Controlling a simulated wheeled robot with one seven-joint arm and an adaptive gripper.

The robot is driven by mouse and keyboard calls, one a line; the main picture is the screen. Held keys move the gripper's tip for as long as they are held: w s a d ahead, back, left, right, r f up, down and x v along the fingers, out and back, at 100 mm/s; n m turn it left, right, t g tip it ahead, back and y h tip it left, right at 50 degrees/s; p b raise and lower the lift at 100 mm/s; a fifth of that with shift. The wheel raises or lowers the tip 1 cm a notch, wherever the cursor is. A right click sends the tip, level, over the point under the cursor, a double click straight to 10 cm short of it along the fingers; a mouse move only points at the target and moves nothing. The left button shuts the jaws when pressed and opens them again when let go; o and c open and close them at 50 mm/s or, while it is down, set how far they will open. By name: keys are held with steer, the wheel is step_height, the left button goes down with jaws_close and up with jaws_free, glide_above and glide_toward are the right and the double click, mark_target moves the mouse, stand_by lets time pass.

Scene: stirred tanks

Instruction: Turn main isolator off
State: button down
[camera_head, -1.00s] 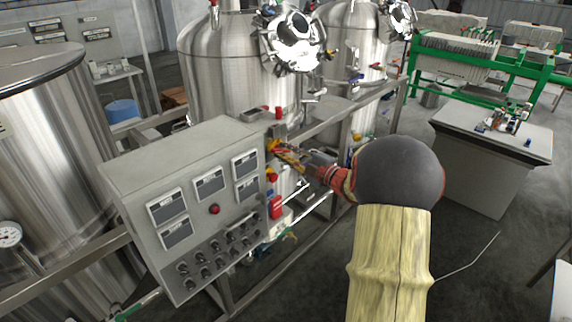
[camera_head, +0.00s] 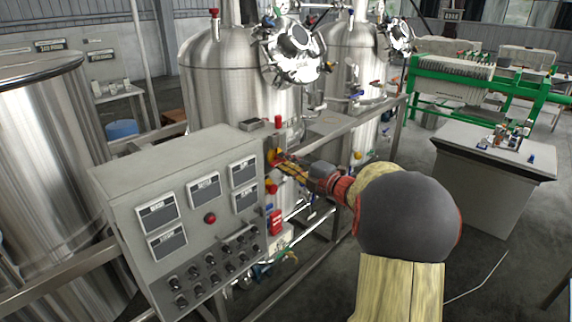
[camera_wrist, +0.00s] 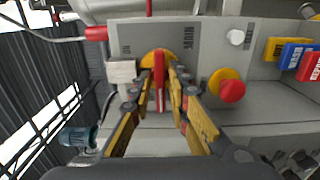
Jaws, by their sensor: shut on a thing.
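The main isolator is a red bar handle (camera_wrist: 159,82) on a round yellow plate (camera_wrist: 148,60), fixed to a grey panel face. In the wrist view the handle stands upright in the picture, between the yellow and black fingers of my gripper (camera_wrist: 165,85). My gripper is shut on this handle. In the head view my gripper (camera_head: 287,166) reaches the right side of the grey control box. There the fingers and the small scale hide most of the isolator, and its exact angle cannot be told.
A red button on a yellow base (camera_wrist: 232,91) and a white button (camera_wrist: 236,37) sit close to the isolator. The grey control box (camera_head: 130,185) with displays and knobs stands left of my arm. Steel tanks (camera_head: 235,75) and frame rails (camera_head: 345,130) are behind.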

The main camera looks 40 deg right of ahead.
steer(key=shift+f, duration=0.15)
steer(key=c, duration=1.9)
jaws_free()
steer(key=s, duration=1.2)
steer(key=shift+d, duration=0.4)
